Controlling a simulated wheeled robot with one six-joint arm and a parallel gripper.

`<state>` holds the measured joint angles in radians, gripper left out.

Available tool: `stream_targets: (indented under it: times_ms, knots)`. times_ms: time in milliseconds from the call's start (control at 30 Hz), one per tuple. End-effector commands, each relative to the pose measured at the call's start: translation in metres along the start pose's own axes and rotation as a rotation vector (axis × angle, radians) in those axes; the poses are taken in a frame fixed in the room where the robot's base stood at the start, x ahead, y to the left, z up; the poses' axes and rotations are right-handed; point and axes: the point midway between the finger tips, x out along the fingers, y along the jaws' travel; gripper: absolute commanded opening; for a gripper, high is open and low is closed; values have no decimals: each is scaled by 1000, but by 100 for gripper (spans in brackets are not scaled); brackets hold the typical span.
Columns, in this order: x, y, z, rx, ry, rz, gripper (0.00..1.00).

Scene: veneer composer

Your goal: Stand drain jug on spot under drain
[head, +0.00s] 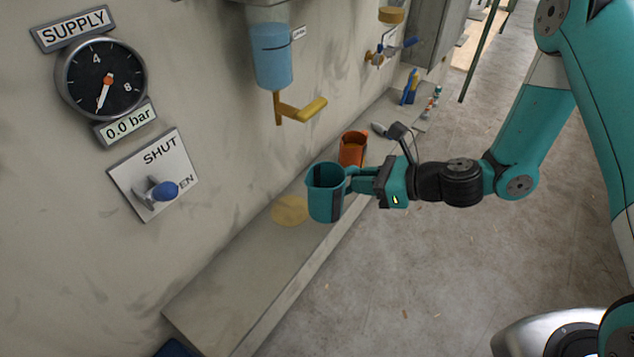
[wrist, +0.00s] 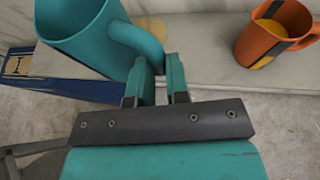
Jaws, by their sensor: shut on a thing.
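A teal jug (head: 324,196) is in my gripper (head: 354,178), upright or nearly so, at the front side of the long ledge. In the wrist view, the fingers (wrist: 158,80) close on the handle of the teal jug (wrist: 72,30). A round yellow spot (head: 289,211) lies on the ledge just left of the jug, partly hidden by it. The drain, a brass pipe with a yellow lever (head: 302,109), hangs below a blue bowl (head: 272,58) on the wall, above and behind the jug. I cannot tell the jug's exact height over the ledge.
An orange jug (head: 352,150) with yellow contents stands on the ledge (head: 225,290) behind my gripper; it also shows in the wrist view (wrist: 272,30). A gauge (head: 101,80) and a blue-knobbed valve (head: 160,190) are on the wall. The ledge's near left part is bare.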

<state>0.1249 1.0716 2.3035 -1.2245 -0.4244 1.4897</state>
Motion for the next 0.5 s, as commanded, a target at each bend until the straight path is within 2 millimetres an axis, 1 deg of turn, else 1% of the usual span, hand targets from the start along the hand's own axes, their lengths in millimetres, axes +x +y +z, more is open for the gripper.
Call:
stream_targets:
  times_ms: [33, 100, 300, 400, 433, 500]
  knots:
    - [13, 0, 10, -9, -4, 6, 0]
    - [30, -4, 17, -9, -3, 6, 0]
    - [73, -12, 34, -7, -2, 5, 0]
    - [89, -15, 40, -5, -3, 4, 0]
    - [90, -15, 29, 2, 1, 2, 0]
    - [93, -15, 19, 3, 1, 1, 0]
